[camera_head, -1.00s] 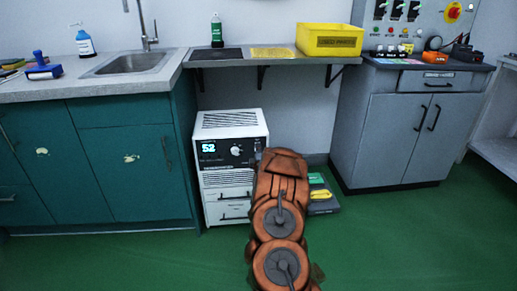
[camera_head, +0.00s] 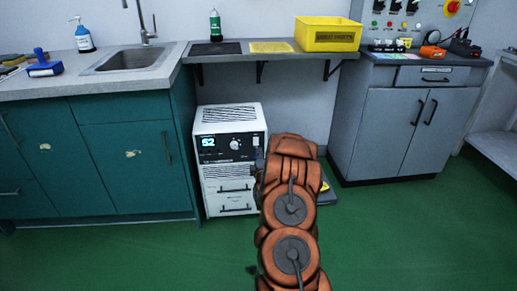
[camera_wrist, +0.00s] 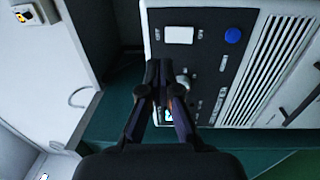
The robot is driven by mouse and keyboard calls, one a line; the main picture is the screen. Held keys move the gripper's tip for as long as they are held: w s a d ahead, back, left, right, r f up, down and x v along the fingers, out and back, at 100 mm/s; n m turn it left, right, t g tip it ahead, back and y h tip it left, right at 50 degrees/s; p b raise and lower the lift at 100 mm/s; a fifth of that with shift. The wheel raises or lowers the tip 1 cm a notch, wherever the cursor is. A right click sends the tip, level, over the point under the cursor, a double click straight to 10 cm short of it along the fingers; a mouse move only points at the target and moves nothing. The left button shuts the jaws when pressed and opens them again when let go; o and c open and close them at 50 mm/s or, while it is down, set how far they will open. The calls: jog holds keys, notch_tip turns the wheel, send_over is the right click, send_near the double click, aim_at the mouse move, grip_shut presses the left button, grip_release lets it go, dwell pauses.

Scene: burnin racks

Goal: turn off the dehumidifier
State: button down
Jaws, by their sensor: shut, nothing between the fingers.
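The dehumidifier (camera_head: 230,118) is a white box on the floor under the shelf, with a dark panel, a lit display (camera_head: 208,142) reading 52 and a round knob (camera_head: 236,143). In the wrist view its panel (camera_wrist: 205,60) appears turned sideways, with a white rectangular switch (camera_wrist: 179,35), a blue round button (camera_wrist: 233,35) and the knob (camera_wrist: 183,83). My gripper (camera_wrist: 160,68) is shut and empty, its tips in front of the panel beside the knob and below the switch in the picture. I cannot tell whether they touch it. The fingers hide most of the display.
A teal sink cabinet (camera_head: 125,150) stands close on the left, a grey cabinet (camera_head: 390,130) on the right. A shelf (camera_head: 280,57) with a yellow bin (camera_head: 328,35) hangs above. Green floor in front is clear. A low item on the floor is mostly behind my arm.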

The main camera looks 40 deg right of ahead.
jog(key=shift+r+p+v, duration=0.15)
jog(key=shift+r+v, duration=0.05)
jog(key=shift+v, duration=0.95)
jog(key=shift+r+p+v, duration=0.15)
jog(key=shift+r+v, duration=0.05)
jog(key=shift+v, duration=0.9)
